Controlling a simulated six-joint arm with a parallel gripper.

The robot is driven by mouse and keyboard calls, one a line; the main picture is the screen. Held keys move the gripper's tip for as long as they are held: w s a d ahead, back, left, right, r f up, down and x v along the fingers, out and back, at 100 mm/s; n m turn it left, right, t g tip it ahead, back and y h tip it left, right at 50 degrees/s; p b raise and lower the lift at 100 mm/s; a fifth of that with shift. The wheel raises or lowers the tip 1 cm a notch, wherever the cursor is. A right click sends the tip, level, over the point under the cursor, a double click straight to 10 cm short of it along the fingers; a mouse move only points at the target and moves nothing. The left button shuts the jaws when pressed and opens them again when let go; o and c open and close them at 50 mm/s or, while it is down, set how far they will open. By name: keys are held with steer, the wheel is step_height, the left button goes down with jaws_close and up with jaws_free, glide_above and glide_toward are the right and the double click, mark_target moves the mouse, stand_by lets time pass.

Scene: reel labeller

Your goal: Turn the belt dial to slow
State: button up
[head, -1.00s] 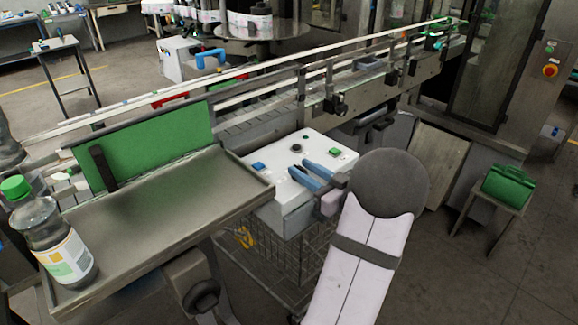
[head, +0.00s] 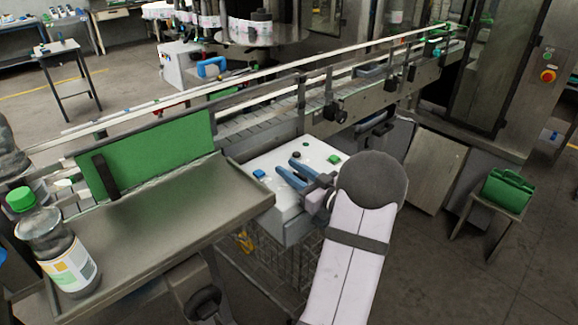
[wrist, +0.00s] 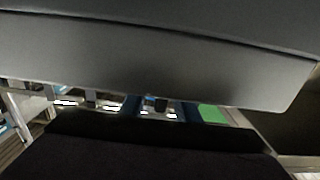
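The white control box (head: 258,165) stands beside the belt in the head view. A blue button (head: 259,173) is at its left and a green button (head: 334,159) at its right. The small black belt dial (head: 297,155) is on top between them, partly hidden by a fingertip. Which setting it points to is too small to tell. My gripper (head: 284,165) is over the box, its two blue fingers apart with a gap between them. Its tips are close to the dial; contact cannot be told. The wrist view is mostly blocked by dark surfaces.
A metal tray (head: 170,220) with a green-capped bottle (head: 60,250) on it is at the left. The conveyor rails (head: 330,70) run behind the box. A wire basket (head: 290,265) is below it. A green case (head: 507,190) sits on a stool at the right.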

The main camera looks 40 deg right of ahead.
steer(key=shift+w, duration=0.5)
jaws_close()
steer(key=shift+a+n+y, duration=0.1)
steer(key=shift+n+y, duration=0.2)
steer(key=shift+y, duration=0.2)
steer(key=n+y, duration=0.2)
steer(key=y, duration=0.1)
steer(key=a+n+g+y, duration=0.1)
steer(key=n+y, duration=0.1)
steer(key=y, duration=0.1)
steer(key=shift+s+a+f, duration=0.15)
steer(key=shift+s+a, duration=0.05)
steer(key=shift+s+a+n+g+y+b, duration=0.15)
steer(key=shift+a+n+g+y+b, duration=0.1)
steer(key=shift+n+g+y, duration=0.6)
steer(key=shift+s+a+n+g+y+b, duration=0.1)
steer(key=shift+a+n+g+y+b, duration=0.3)
steer(key=shift+y, duration=0.65)
steer(key=shift+d+n, duration=0.1)
steer(key=shift+n, duration=0.15)
